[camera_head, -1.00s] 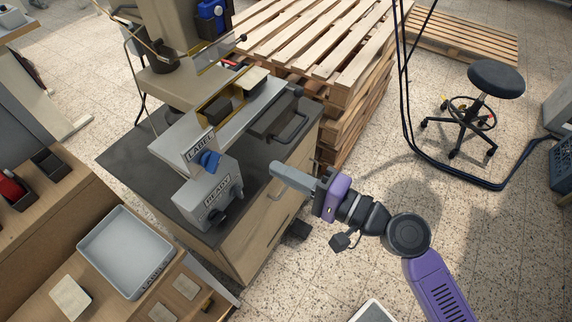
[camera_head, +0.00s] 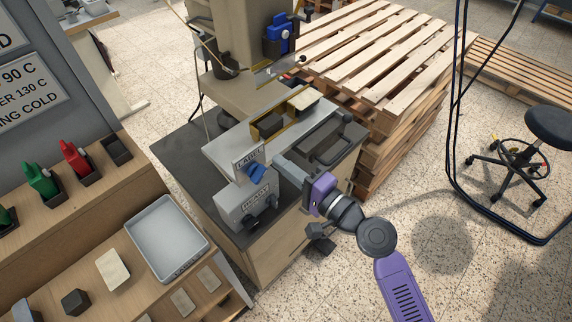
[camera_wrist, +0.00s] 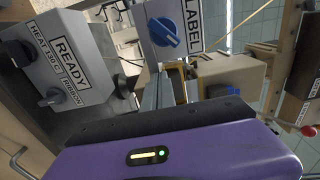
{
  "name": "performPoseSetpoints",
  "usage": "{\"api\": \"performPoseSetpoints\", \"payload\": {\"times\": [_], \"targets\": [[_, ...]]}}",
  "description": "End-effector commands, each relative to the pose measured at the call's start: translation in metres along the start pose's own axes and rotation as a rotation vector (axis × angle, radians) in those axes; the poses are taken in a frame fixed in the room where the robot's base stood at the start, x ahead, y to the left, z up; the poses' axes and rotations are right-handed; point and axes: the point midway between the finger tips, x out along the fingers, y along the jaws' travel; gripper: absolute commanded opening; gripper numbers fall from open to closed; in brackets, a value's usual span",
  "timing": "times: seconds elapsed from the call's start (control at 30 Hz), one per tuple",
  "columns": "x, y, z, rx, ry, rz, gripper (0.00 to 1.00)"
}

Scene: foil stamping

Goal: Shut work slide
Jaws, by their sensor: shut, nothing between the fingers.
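The foil stamping press (camera_head: 225,55) stands on a dark-topped cabinet. A pale grey work slide (camera_head: 232,150) sticks out at its front, with a dark block (camera_head: 269,124) between yellow-edged parts on it. At its near left end are a LABEL plate (camera_head: 250,157) and a blue knob (camera_head: 256,172), also seen in the wrist view (camera_wrist: 164,32).
A grey control box marked READY (camera_head: 245,205) with dark knobs sits just below the LABEL plate and left of my gripper. Stacked pallets (camera_head: 385,60) stand behind right. A grey tray (camera_head: 167,238) lies on the left bench. Open floor is at the right, with a stool (camera_head: 548,125).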

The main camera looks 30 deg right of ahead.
Motion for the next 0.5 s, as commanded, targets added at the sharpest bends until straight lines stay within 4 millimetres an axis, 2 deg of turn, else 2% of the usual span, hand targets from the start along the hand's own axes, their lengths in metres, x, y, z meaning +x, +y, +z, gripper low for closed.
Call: {"api": "performPoseSetpoints", "payload": {"times": [0.27,0.37,0.5], "targets": [[0.009,-0.001,0.0,-0.001,0.0,-0.002,0.0],[0.022,-0.001,0.0,-0.001,0.0,-0.003,0.0],[0.05,-0.002,0.0,-0.001,-0.001,-0.004,0.0]]}}
